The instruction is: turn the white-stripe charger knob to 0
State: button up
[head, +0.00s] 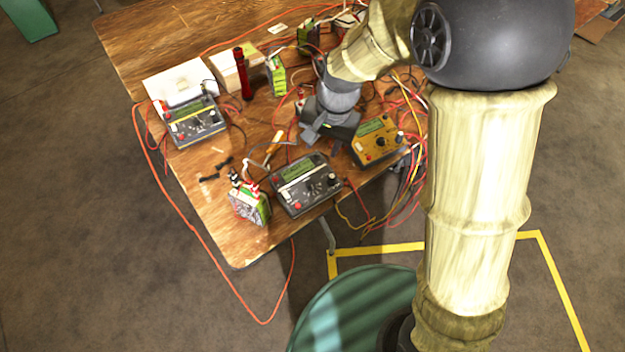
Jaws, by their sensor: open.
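The charger that appears to carry a white stripe (300,194) is dark grey with a green display and sits near the front edge of the wooden table. Small knobs and a red button show on its face. The picture is too small to read its markings or tell where its knob points. My gripper (307,136) is open above the table, just behind this charger and apart from it in the picture. The wrist hides part of the table behind it.
A yellow-striped charger (197,124) stands at left and an orange charger (378,140) at right. A green battery pack (249,207) sits beside the front charger. A red flashlight (243,73) stands upright farther back. Loose cables cross the wooden table (228,238).

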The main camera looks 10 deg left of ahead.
aim_at(312, 184)
jog(key=f, duration=0.5)
jog(key=a+f, duration=0.1)
jog(key=f, duration=0.5)
jog(key=a+f, duration=0.1)
jog(key=f, duration=0.5)
jog(key=shift+w+a, duration=0.15)
jog(key=shift+a, duration=0.1)
grip_shut()
